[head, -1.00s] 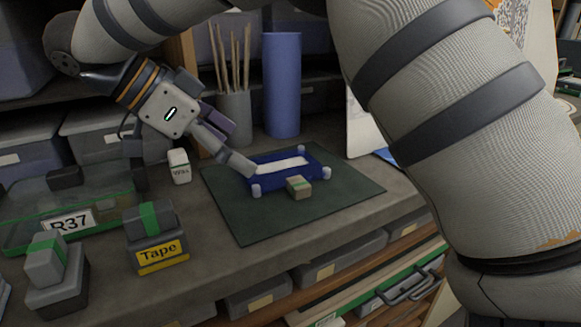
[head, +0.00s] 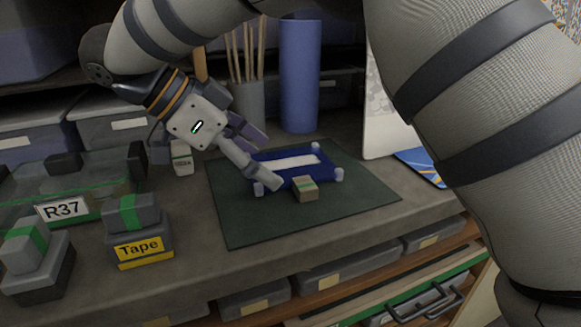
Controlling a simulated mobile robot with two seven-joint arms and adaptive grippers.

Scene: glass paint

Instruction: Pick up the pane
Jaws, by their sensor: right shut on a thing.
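A low blue frame (head: 325,168) with pale corner posts lies on the dark green mat (head: 350,208). A pale strip shows inside it; I cannot clearly make out the clear pane's outline. My right gripper (head: 264,176) reaches in from the upper left, tilted down, its fingertips at the left front part of the frame. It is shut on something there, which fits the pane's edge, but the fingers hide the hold. My left gripper is not in view.
A blue cylinder (head: 300,75) and a pot of sticks (head: 249,105) stand behind. A yellow-labelled Tape block (head: 140,248), a small white container (head: 182,160) and a clear R37 box (head: 90,180) stand left. The mat's front is clear.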

